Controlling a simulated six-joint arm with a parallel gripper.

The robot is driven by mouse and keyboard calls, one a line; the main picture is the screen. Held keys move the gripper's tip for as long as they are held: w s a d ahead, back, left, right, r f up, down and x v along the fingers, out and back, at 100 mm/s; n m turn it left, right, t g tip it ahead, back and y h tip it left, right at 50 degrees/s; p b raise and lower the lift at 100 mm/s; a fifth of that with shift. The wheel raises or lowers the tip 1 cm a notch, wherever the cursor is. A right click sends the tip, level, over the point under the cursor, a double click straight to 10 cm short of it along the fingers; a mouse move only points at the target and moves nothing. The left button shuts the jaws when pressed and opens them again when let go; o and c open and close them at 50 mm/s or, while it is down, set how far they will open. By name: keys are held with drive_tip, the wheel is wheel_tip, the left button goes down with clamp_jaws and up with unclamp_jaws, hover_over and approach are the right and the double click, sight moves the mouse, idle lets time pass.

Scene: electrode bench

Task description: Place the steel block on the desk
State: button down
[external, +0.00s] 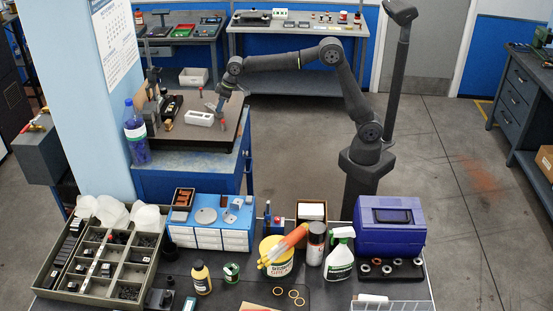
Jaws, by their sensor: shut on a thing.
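My gripper (220,105) points down over the brown board on the blue workbench (196,162) at the left. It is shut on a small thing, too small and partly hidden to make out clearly. I cannot tell if this is the steel block, or whether it touches the board. A white open-topped box (199,118) stands just left of and below my gripper in the picture. No other steel block can be made out for sure.
A dark stand (154,95) and black parts (172,105) are on the board's left. A blue-capped bottle (136,135) stands at the bench's left edge. The board's front right looks clear. A cluttered table fills the foreground.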

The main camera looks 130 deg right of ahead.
drive_tip(key=shift+f, duration=0.1)
drive_tip(key=c, duration=1.3)
unclamp_jaws()
drive_tip(key=v, duration=1.1)
drive_tip(key=shift+o, duration=0.9)
drive_tip(key=shift+s+a+r, duration=0.1)
drive_tip(key=shift+s+r, duration=0.05)
drive_tip(key=shift+r, duration=0.2)
drive_tip(key=o, duration=0.4)
drive_tip(key=shift+r, duration=0.15)
drive_tip(key=shift+c, duration=0.2)
drive_tip(key=o, duration=0.8)
drive_tip(key=shift+c, duration=0.2)
